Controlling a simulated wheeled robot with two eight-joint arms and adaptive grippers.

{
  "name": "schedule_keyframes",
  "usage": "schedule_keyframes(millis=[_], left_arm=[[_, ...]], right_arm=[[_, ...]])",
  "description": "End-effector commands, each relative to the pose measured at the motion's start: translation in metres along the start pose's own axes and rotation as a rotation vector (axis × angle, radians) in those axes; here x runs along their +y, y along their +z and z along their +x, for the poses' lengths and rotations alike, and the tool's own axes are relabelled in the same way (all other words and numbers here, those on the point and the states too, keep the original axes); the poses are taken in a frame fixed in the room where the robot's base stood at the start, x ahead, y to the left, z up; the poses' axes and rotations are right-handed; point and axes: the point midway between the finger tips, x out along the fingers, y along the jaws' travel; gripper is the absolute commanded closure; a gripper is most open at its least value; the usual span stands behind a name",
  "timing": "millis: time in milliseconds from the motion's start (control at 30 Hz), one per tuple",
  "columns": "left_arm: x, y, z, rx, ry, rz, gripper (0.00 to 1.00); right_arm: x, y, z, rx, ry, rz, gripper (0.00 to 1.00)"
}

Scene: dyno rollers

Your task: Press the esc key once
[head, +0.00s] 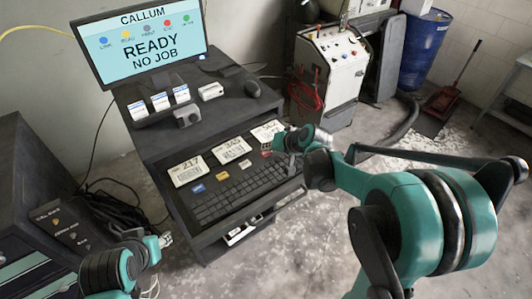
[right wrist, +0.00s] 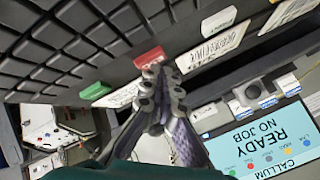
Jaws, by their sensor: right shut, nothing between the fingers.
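The dark keyboard (head: 240,190) lies on the pull-out shelf of a black cabinet. Its back row has colored keys: blue (head: 197,188), orange (head: 222,176), white (head: 245,164) and red (head: 266,153). The red key (right wrist: 149,57) also shows in the right wrist view, with a green key (right wrist: 95,90) near it. No esc lettering is legible on any key. My right gripper (head: 279,146) is shut and empty. Its fingertips (right wrist: 152,72) overlap the red key's edge; whether they touch it I cannot tell. My left gripper (head: 165,240) is low at left, its jaws unclear.
Numbered cards (head: 187,170) stand behind the keys. A wheeled white machine (head: 330,75) stands behind at right.

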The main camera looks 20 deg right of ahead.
Motion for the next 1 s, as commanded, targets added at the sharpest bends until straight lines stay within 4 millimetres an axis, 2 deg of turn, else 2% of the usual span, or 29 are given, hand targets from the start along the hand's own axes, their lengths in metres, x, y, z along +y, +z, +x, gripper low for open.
schedule_keyframes(millis=[533, 1000], left_arm=[[0.0000, 0.0038, 0.0054, 0.000, 0.000, 0.000, 0.60], [0.0000, -0.0002, -0.0003, 0.000, 0.000, 0.000, 0.60]], right_arm=[[0.0037, 0.0037, 0.0051, 0.000, 0.000, 0.000, 1.00], [-0.0007, -0.0004, -0.0009, 0.000, 0.000, 0.000, 1.00]])
